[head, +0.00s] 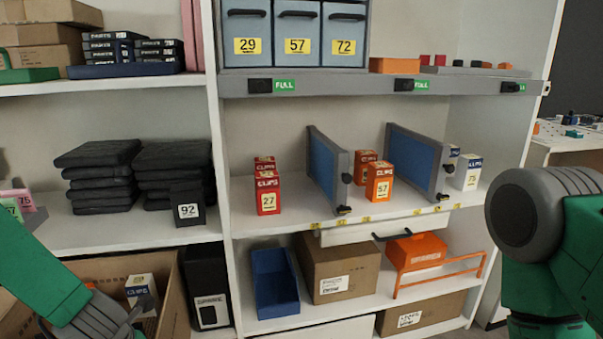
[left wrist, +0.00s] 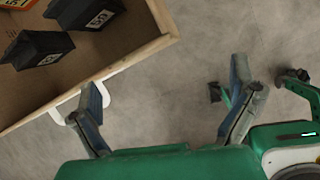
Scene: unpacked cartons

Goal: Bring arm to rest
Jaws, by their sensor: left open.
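My left gripper (left wrist: 165,100) is open, with nothing between its two fingers in the left wrist view; grey floor shows between them. Its left finger is in front of the edge of an open carton (left wrist: 158,47) in that view. In the head view my left arm comes in at the lower left, and the left gripper (head: 135,318) is over the open carton (head: 178,300), partly cut off by the bottom edge. My right arm shows at the right edge of the head view; its gripper is out of sight.
The carton holds black boxes (left wrist: 38,48) and a white box (head: 141,290). A white shelf unit (head: 222,190) stands ahead, with red clip boxes (head: 268,196), blue dividers (head: 326,165) and a blue bin (head: 274,283). Floor (left wrist: 180,50) beside the carton is clear.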

